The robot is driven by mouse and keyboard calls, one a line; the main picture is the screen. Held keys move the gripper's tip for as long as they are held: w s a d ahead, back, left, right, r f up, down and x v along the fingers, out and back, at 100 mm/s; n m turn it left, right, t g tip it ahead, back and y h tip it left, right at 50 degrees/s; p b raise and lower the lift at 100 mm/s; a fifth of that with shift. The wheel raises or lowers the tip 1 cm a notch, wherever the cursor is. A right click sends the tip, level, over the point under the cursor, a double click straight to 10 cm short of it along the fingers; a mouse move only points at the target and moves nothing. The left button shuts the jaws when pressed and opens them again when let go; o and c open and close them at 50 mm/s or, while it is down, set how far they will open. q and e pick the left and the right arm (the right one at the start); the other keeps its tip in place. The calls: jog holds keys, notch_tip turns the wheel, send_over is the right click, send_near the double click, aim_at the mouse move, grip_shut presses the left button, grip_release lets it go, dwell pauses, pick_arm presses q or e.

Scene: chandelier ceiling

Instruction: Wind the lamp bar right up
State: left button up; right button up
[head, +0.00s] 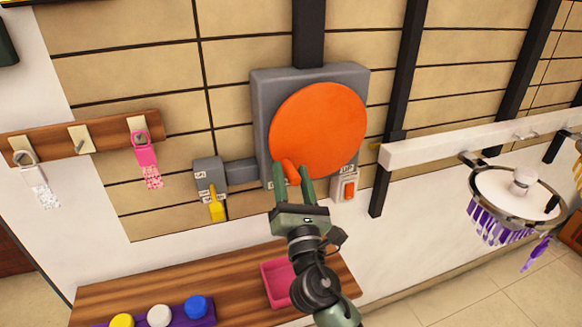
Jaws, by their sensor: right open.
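A large orange disc (318,130) is mounted on a grey box (262,90) on the tiled wall. A small orange handle (290,170) sticks out at the disc's lower left edge. My right gripper (291,172) is open, with its fingertips on either side of this handle; I cannot tell whether they touch it. A white bar (440,148) with hooks runs along the right. A lamp ring (515,195) with purple pendants is at the bar's near side. A yellow lever (217,208) points down from a small grey box. My left gripper is not in view.
An orange switch (349,189) marked UP sits below the disc on the right. A wooden shelf (130,294) below holds a pink tray (268,287) and a purple holder with coloured round pieces. A hook rack (104,134) with hanging pendants is at left.

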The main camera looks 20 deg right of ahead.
jog(key=shift+w+r, duration=0.15)
jog(key=shift+w, duration=0.25)
jog(key=shift+d, duration=0.1)
grip_shut()
dwell(1.1)
